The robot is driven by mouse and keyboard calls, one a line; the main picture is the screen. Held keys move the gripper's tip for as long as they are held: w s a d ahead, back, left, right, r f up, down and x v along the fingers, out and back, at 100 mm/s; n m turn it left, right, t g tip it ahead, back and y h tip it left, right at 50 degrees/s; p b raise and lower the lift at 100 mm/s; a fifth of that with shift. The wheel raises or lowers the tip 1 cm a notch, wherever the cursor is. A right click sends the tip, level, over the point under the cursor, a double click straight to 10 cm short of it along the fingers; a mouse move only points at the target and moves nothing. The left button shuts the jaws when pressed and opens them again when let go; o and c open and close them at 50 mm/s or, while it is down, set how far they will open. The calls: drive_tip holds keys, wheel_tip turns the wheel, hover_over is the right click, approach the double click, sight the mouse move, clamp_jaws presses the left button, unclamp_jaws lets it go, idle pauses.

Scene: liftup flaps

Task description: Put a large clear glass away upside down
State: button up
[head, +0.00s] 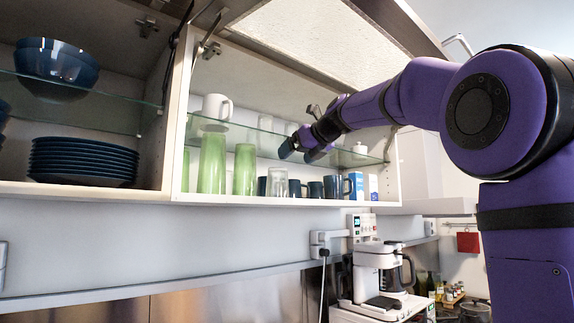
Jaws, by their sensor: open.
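A clear glass (277,182) stands on the cabinet floor, just right of the green glasses and left of the dark blue mugs. I cannot tell which end of it is up. My gripper (302,154) is open, reaching into the open cabinet from the right. It hangs near the glass shelf, above and right of the clear glass, with nothing visible between its fingers. The fingers and wrist hide part of the glass shelf and what stands behind.
Green glasses (212,164), dark blue mugs (333,188) and small boxes (357,186) crowd the cabinet floor. A white mug (217,107) stands on the glass shelf (235,127). The left compartment holds stacked plates (82,160) and bowls (56,62). A coffee maker (380,270) stands below.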

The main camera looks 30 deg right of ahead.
drive_tip(key=v, duration=0.2)
drive_tip(key=shift+s+r, duration=0.1)
drive_tip(key=shift+s, duration=0.15)
drive_tip(key=s+a+f+n+g+h, duration=0.1)
drive_tip(key=s+a+f+n+g, duration=0.1)
drive_tip(key=s+f+n, duration=0.8)
drive_tip(key=s+a+f+n+g, duration=0.3)
drive_tip(key=s+a+f+n, duration=0.2)
drive_tip(key=s+f+n, duration=0.6)
drive_tip(key=s+a+f+n+g+h, duration=0.1)
drive_tip(key=s+a+f+n+g, duration=0.2)
drive_tip(key=s+f+n, duration=0.8)
wheel_tip(320, 180, down, 7)
drive_tip(key=shift+a+f+n+h, duration=0.1)
drive_tip(key=shift+a+n+h, duration=0.2)
drive_tip(key=shift+a+n, duration=0.5)
